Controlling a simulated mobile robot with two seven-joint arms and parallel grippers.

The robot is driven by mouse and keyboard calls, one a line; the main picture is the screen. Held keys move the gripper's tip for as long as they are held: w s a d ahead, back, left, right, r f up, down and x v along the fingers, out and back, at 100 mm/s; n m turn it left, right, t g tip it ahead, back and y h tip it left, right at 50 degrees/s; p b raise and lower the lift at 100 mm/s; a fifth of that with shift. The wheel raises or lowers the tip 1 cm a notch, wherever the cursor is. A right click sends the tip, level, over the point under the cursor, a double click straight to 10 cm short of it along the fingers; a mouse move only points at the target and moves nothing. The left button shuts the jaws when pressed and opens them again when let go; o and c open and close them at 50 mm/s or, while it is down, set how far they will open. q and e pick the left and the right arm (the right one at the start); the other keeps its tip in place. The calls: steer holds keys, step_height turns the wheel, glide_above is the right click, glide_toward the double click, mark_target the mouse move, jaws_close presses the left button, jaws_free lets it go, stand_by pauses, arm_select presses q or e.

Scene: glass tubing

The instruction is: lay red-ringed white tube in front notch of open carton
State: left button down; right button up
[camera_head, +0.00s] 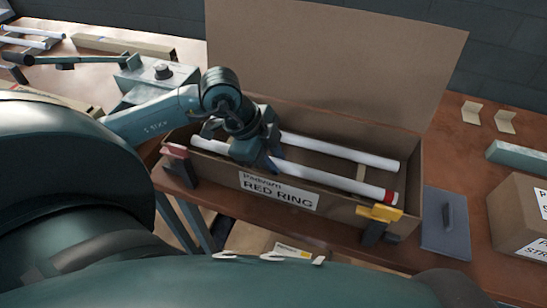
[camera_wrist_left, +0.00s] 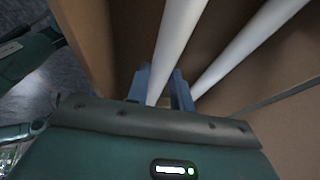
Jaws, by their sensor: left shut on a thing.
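The red-ringed white tube (camera_head: 335,184) lies lengthwise in the front part of the open carton (camera_head: 330,208), with its red ring near the right end. My left gripper (camera_head: 268,163) is shut on this tube left of its middle. In the left wrist view the tube (camera_wrist_left: 177,45) runs between the two blue fingers (camera_wrist_left: 160,88). A second white tube (camera_head: 345,152) lies behind it in the carton, apart from it. Whether the front tube rests fully in its notch is hidden by the front wall. My right gripper is not in view.
The carton's lid (camera_head: 330,60) stands raised at the back. A yellow-topped clamp (camera_head: 380,213) and a red-topped one (camera_head: 177,152) sit at the front corners. A grey plate (camera_head: 446,222) and a closed box (camera_head: 515,210) are at right.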

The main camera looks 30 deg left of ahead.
arm_select(q)
steer(key=shift+f, duration=0.25)
steer(key=shift+f, duration=0.1)
steer(key=c, duration=1.2)
jaws_free()
steer(key=shift+c, duration=0.2)
steer(key=shift+r, duration=0.25)
steer(key=shift+a+r, duration=0.2)
steer(key=shift+r, duration=0.1)
steer(key=v, duration=1.1)
steer(key=shift+b, duration=0.35)
